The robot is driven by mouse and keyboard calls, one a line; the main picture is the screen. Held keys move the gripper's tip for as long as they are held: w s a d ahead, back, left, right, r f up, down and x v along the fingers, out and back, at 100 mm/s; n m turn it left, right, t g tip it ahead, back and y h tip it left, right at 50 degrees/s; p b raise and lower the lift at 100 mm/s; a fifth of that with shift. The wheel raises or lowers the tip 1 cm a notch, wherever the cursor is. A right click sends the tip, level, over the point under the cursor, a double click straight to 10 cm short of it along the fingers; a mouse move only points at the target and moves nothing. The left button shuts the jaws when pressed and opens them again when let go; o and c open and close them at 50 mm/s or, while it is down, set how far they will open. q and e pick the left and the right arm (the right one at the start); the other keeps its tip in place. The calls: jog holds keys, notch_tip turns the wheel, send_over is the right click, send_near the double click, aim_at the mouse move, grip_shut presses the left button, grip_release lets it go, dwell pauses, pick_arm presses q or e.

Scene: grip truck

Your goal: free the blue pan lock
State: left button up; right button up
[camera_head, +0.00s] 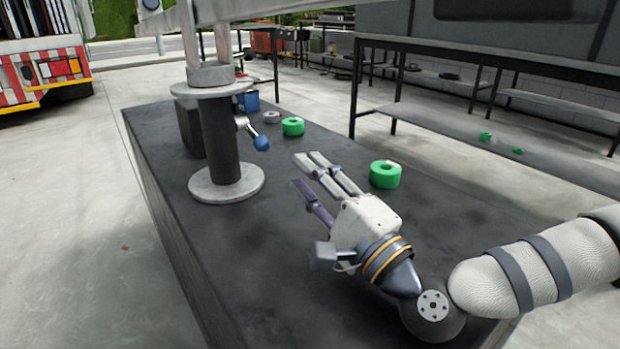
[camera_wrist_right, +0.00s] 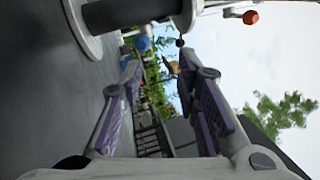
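The blue pan lock is a lever with a blue knob (camera_head: 261,143) on the side of a dark upright column (camera_head: 219,135). The knob also shows in the right wrist view (camera_wrist_right: 142,43), beyond the fingertips near the column. My right gripper (camera_head: 306,172) is open above the dark table, with its fingers pointing toward the column. It is to the right of and nearer than the knob, apart from it. In the right wrist view its two finger sides (camera_wrist_right: 157,75) are spread with nothing between them. My left gripper is not in view.
The column's round grey base (camera_head: 227,184) stands on the dark table (camera_head: 260,270). Green tape rolls (camera_head: 385,175) (camera_head: 293,127) lie to the right of the column. A blue box (camera_head: 248,101) sits behind it. An orange-red knob (camera_wrist_right: 250,17) shows at top right of the wrist view.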

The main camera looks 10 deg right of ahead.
aim_at(250, 134)
jog(key=shift+a+r+n+p, duration=0.2)
jog(key=shift+n+p, duration=0.1)
jog(key=shift+p, duration=0.1)
jog(key=c, duration=0.4)
jog(key=n+p, duration=0.1)
jog(key=n+g+y+p, duration=0.1)
jog(key=n+p, duration=0.1)
jog(key=w+a+r+n+p, duration=0.1)
jog(key=n+p, duration=0.1)
jog(key=shift+g, duration=0.4)
grip_shut()
jog(key=w+d+r+n+g+p, duration=0.1)
jog(key=w+d+r+n+p, duration=0.45)
jog(key=n, duration=0.45)
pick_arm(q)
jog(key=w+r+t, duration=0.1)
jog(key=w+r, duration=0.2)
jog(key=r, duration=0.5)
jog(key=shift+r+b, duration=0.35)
pick_arm(e)
jog(key=w+a+f, duration=0.3)
jog(key=w+a, duration=0.4)
jog(key=shift+f+y, duration=0.25)
jog(key=shift+y, duration=0.05)
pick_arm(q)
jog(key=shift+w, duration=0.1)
pick_arm(e)
jog(key=shift+f, duration=0.1)
